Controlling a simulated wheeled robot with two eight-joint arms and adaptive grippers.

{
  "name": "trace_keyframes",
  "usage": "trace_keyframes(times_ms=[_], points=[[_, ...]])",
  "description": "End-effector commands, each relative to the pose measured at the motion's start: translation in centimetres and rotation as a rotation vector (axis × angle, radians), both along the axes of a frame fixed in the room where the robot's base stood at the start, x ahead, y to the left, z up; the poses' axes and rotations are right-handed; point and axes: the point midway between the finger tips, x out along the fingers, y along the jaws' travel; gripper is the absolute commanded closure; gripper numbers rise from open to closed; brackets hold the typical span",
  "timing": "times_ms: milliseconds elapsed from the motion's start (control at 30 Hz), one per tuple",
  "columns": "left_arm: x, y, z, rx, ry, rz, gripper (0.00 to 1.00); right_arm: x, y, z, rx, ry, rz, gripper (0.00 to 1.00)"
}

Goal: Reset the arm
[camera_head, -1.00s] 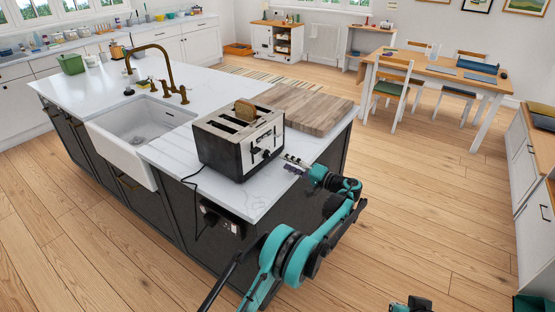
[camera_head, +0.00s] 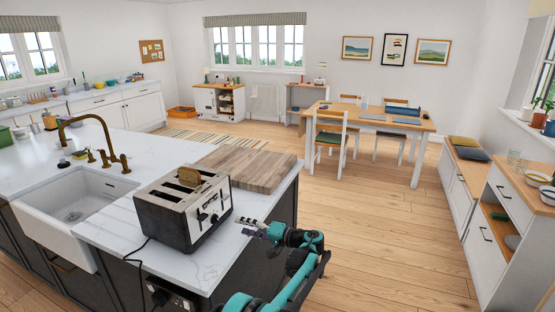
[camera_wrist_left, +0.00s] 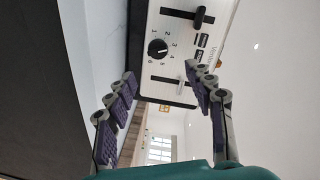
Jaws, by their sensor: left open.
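My left arm comes in from the bottom of the head view. Its left gripper (camera_head: 250,226) is just right of the toaster's front, over the island edge. In the left wrist view the left gripper (camera_wrist_left: 163,90) is open and empty, its two purple-padded fingers spread apart. The toaster (camera_head: 184,208) is silver and black, with a slice of bread (camera_head: 189,177) in a slot. The toaster's front panel (camera_wrist_left: 185,45), with a dial and levers, shows beyond the fingers in the wrist view. My right gripper is not in view.
A wooden board (camera_head: 247,167) lies behind the toaster on the white island counter (camera_head: 120,215). A sink (camera_head: 75,205) is to the left. A dining table (camera_head: 375,119) with chairs stands farther back. Low cabinets (camera_head: 510,225) line the right side. The wooden floor between is clear.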

Motion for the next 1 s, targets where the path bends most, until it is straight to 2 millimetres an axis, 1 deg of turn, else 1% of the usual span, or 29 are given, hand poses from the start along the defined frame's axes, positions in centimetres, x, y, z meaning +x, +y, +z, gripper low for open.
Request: trace_keyframes(times_ms=[33, 100, 167, 267, 367, 467, 500, 567, 600, 633, 667, 700, 767, 800, 867, 900, 967, 1000], points=[[-0.5, 1.2, 1.2, -0.035, 0.023, -0.003, 0.47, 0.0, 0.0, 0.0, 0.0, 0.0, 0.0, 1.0], [-1.5, 2.7, 2.5, -0.103, 0.063, -0.017, 0.47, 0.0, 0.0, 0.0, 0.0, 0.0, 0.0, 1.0], [-2.7, 4.0, 3.6, -0.167, 0.097, -0.031, 0.47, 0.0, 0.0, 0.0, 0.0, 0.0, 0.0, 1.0], [-5.3, 5.9, 5.0, -0.275, 0.145, -0.059, 0.47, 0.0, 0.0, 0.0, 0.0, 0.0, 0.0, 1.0], [-8.5, 7.4, 6.1, -0.384, 0.182, -0.088, 0.47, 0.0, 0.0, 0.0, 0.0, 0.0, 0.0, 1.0], [-12.2, 8.4, 6.7, -0.494, 0.21, -0.12, 0.47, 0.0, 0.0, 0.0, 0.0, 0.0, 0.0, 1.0], [-13.8, 8.7, 6.9, -0.537, 0.217, -0.134, 0.47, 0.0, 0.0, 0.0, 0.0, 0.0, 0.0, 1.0], [-16.4, 9.1, 6.9, -0.603, 0.225, -0.154, 0.47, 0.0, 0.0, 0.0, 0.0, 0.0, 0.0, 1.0], [-18.1, 9.2, 6.9, -0.647, 0.228, -0.168, 0.47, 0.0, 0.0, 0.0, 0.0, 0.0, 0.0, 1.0], [-19.4, 9.2, 6.9, -0.68, 0.23, -0.179, 0.47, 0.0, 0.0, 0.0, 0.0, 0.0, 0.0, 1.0], [-20.8, 9.3, 6.8, -0.713, 0.229, -0.188, 0.47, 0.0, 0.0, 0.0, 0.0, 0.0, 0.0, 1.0], [-22.5, 9.2, 6.6, -0.757, 0.228, -0.204, 0.47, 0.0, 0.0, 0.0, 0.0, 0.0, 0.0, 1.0], [-25.2, 9.1, 6.2, -0.821, 0.222, -0.225, 0.47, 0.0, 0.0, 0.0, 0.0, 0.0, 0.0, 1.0], [-27.1, 8.8, 5.8, -0.865, 0.216, -0.239, 0.47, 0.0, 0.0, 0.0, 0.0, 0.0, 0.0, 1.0], [-29.7, 8.5, 5.1, -0.928, 0.205, -0.262, 0.47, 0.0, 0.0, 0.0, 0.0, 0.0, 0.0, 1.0], [-31.4, 8.1, 4.6, -0.97, 0.194, -0.277, 0.47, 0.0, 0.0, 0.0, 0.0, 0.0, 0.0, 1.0], [-33.9, 7.5, 3.8, -1.031, 0.175, -0.299, 0.47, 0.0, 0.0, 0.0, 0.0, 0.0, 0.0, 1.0], [-35.5, 7.1, 3.1, -1.071, 0.16, -0.314, 0.47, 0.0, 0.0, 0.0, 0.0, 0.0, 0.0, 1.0]])
